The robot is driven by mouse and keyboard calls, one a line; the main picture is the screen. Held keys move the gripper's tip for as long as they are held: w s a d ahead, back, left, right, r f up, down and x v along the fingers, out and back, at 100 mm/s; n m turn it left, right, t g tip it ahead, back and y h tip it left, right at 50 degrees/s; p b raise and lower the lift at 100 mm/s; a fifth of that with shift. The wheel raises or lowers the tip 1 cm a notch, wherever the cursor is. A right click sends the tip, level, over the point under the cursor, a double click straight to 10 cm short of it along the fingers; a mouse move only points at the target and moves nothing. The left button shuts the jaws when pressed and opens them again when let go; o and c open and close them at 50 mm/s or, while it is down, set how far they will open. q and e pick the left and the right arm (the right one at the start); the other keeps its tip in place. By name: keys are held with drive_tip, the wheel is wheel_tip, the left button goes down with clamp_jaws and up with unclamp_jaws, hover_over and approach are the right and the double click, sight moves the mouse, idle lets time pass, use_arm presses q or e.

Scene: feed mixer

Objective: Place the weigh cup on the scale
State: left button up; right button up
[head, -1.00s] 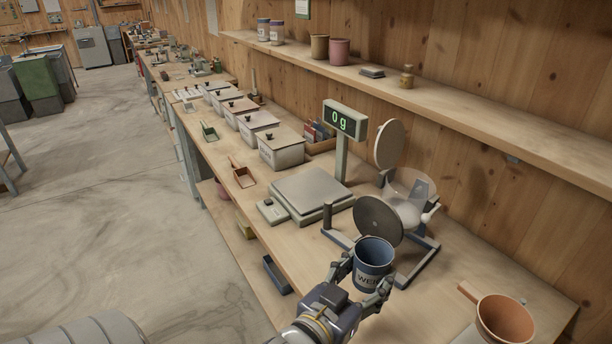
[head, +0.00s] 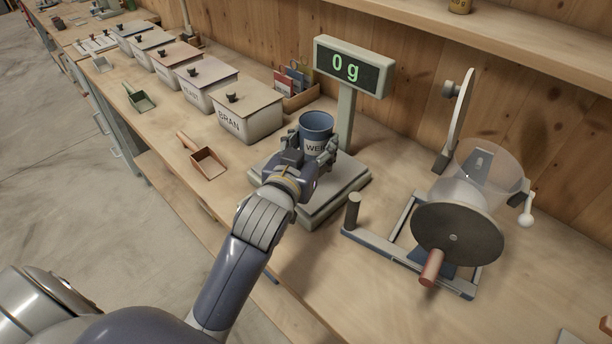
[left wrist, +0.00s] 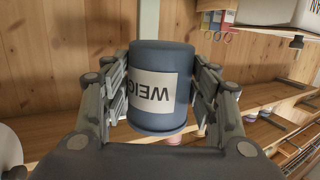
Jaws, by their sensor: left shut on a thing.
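The blue weigh cup (head: 316,128) with a white label is upright in my left gripper (head: 308,150). In the left wrist view the cup (left wrist: 160,88) sits between both fingers of the gripper (left wrist: 162,105), which touch its sides. The scale (head: 345,187) is a flat grey platform on the bench, with a display (head: 352,67) on a post reading 0 g. In the head view the cup appears over the platform; my gripper hides the space beneath it. My right gripper is not in view.
A drum mixer (head: 458,235) with a crank stands right of the scale. Lidded bins, including a BRAN bin (head: 249,122), line the bench at the left. A brown scoop (head: 207,163) lies in front of them.

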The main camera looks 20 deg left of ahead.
use_arm(q)
drive_tip(key=shift+n+y, duration=0.5)
drive_tip(key=shift+y, duration=0.2)
drive_tip(key=w+a+b, duration=0.1)
drive_tip(key=w, duration=0.1)
drive_tip(key=w+a+b, duration=0.1)
drive_tip(key=shift+w+a+r, duration=0.15)
drive_tip(key=shift+w, duration=0.2)
drive_tip(key=shift+w+a+b, duration=0.15)
drive_tip(key=shift+w+b, duration=0.05)
drive_tip(key=shift+b, duration=0.2)
drive_tip(key=f, duration=0.5)
drive_tip(key=shift+a, duration=0.2)
drive_tip(key=shift+w+f+b, duration=0.1)
drive_tip(key=shift+f+b, duration=0.35)
drive_tip(key=shift+f, duration=1.85)
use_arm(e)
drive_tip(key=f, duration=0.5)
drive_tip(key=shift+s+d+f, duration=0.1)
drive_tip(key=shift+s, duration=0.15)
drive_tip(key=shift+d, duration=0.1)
use_arm(q)
drive_tip(key=shift+f, duration=0.1)
drive_tip(key=o, duration=1.2)
drive_tip(key=shift+c, duration=0.2)
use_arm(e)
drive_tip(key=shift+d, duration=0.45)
